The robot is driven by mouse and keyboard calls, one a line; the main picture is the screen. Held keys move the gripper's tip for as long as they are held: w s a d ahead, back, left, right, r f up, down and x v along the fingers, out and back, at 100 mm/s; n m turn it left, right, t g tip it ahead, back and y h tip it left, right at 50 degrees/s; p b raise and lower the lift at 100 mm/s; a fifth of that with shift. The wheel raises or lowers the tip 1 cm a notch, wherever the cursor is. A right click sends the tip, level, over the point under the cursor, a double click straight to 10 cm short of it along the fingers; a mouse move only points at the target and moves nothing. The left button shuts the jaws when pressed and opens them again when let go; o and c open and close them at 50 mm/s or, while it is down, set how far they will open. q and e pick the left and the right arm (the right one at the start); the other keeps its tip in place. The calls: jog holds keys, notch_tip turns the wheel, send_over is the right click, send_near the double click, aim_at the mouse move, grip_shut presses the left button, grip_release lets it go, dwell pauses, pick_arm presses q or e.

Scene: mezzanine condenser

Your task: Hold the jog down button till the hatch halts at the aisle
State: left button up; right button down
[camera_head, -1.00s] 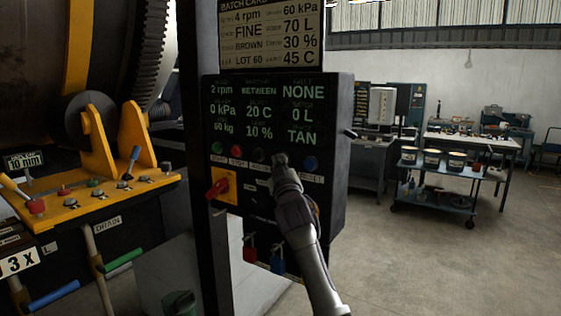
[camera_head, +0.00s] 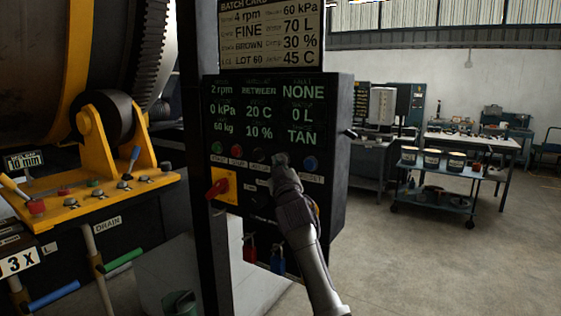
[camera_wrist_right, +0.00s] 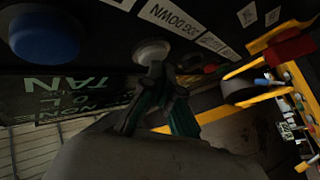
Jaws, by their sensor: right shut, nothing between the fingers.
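The jog down button (camera_wrist_right: 152,52) is a pale round cap beside a JOG DOWN label (camera_wrist_right: 170,18) in the right wrist view. My right gripper (camera_head: 281,162) is shut and empty, with its fingertips at the button on the black control panel (camera_head: 335,190). In the wrist view the fingertips (camera_wrist_right: 157,78) overlap the cap and appear to touch it; how far it is pressed cannot be told. In the head view the gripper hides the button. The big drum (camera_head: 40,70) with a yellow band fills the left; no hatch can be made out. My left gripper is out of view.
A blue button (camera_head: 310,163) sits just right of my gripper; dark, red and green buttons are to its left. A red rotary switch (camera_head: 217,188) is below left. Padlocks (camera_head: 277,262) hang underneath. Open floor and a blue cart (camera_head: 440,190) lie to the right.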

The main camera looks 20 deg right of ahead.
jog(key=shift+a, duration=0.1)
dwell(0.8)
jog(key=shift+s+a, duration=0.5)
jog(key=shift+a, duration=0.1)
jog(key=s+a, duration=0.1)
jog(key=a, duration=0.1)
jog(key=s+a, duration=0.2)
dwell(0.3)
jog(key=shift+f, duration=0.1)
